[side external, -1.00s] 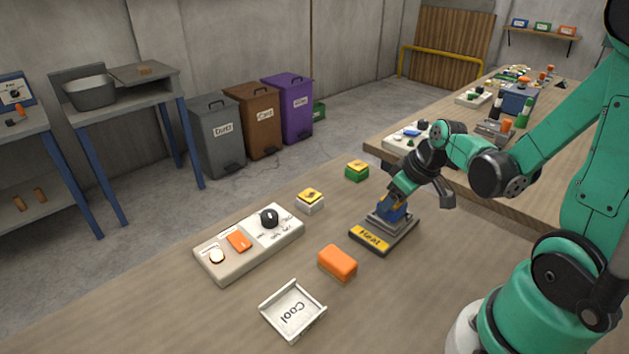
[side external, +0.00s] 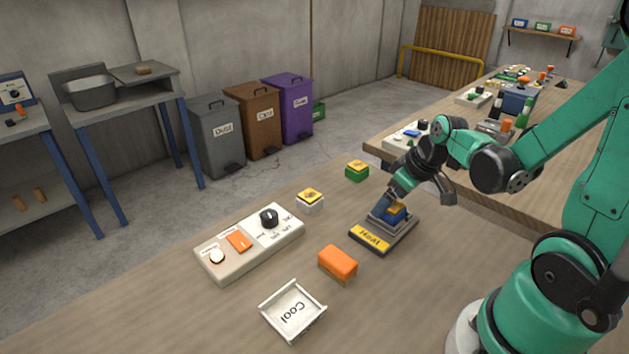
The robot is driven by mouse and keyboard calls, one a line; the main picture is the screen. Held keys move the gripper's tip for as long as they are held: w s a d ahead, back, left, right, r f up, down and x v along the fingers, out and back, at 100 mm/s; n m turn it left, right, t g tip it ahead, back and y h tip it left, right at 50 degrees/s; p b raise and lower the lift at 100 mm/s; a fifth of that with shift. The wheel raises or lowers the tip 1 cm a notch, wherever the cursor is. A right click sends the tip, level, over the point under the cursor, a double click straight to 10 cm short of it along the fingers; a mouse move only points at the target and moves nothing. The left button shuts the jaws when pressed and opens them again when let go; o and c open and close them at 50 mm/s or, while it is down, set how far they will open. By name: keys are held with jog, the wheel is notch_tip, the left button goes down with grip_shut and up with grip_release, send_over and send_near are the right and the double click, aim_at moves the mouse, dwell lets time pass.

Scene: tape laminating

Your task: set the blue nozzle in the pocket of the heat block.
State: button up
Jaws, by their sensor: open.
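The heat block (side external: 371,239) is a dark plate with a yellow "Heat" label at its front, on the wooden table in the side external view. The blue nozzle (side external: 396,214), with a yellow top, sits upright on the heat block, behind the label. The pocket is mostly hidden, so I cannot tell how deep the nozzle sits. My gripper (side external: 386,207) is open, low over the heat block and right at the nozzle. A finger partly covers the nozzle's left side, and I cannot tell whether it touches.
An orange block (side external: 338,263) and a white "Cool" tray (side external: 293,311) lie in front. A control panel (side external: 249,243) with a knob and switches is at left. White (side external: 310,201) and green (side external: 357,171) pieces with yellow tops stand behind. The table's front left is clear.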

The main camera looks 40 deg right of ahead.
notch_tip(320, 180, up, 5)
jog(key=w+d+r, duration=0.1)
jog(key=w+r, duration=1)
jog(key=w, duration=0.3)
jog(key=shift+w+n, duration=0.2)
jog(key=shift+n, duration=0.2)
jog(key=s+a+f+t, duration=0.1)
jog(key=s+a+f, duration=0.2)
jog(key=s+a, duration=0.3)
jog(key=s+a+f+t, duration=0.1)
jog(key=s+a+f, duration=0.2)
jog(key=s+a, duration=0.3)
jog(key=shift+s+f+m+t, duration=0.3)
jog(key=shift+s+f+m, duration=0.1)
jog(key=shift+s, duration=0.7)
